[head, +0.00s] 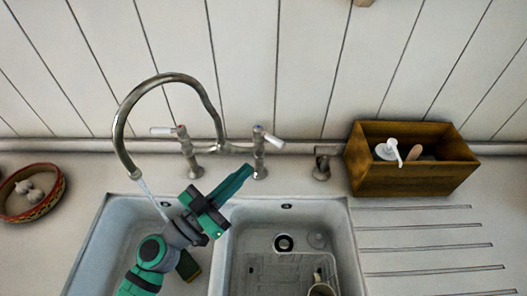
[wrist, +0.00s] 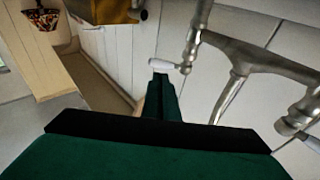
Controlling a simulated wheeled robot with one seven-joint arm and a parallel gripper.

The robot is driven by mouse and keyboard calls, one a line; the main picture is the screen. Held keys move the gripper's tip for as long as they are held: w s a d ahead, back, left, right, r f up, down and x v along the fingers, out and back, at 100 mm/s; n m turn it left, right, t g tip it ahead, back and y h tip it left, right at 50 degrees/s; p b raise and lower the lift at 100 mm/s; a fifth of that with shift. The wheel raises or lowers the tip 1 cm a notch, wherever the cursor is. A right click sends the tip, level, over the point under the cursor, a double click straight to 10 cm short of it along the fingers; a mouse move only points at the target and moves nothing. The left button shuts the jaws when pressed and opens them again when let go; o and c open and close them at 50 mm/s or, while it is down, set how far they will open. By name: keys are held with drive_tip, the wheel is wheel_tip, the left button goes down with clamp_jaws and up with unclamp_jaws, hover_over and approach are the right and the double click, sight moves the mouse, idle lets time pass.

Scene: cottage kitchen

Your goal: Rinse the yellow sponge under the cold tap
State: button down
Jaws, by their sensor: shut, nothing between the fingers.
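My gripper (head: 249,169) is shut and empty, its fingertips just left of the right tap post. In the wrist view its closed fingertips (wrist: 160,72) overlap the end of a white lever; I cannot tell whether they touch. The right tap handle (head: 272,140) has a bluish cap and a white lever pointing right. The left tap handle (head: 166,130) has a reddish cap and a lever pointing left. Water (head: 150,195) runs from the curved spout (head: 124,150) into the left basin. A small dark-yellow and green block (head: 190,267), probably the sponge, lies there, partly hidden by my arm.
The right basin (head: 240,272) holds a mug (head: 321,288). A wooden box (head: 413,178) with a white pump bottle (head: 387,151) stands at the right. A patterned bowl (head: 54,196) stands at the left. The ridged drainer (head: 430,237) is clear.

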sight(274, 144)
drive_tip(key=x, duration=0.8)
drive_tip(key=shift+d, duration=0.1)
drive_tip(key=shift+w+d, duration=0.25)
drive_tip(key=shift+d, duration=0.3)
drive_tip(key=shift+w+d, duration=0.25)
drive_tip(key=shift+d, duration=0.35)
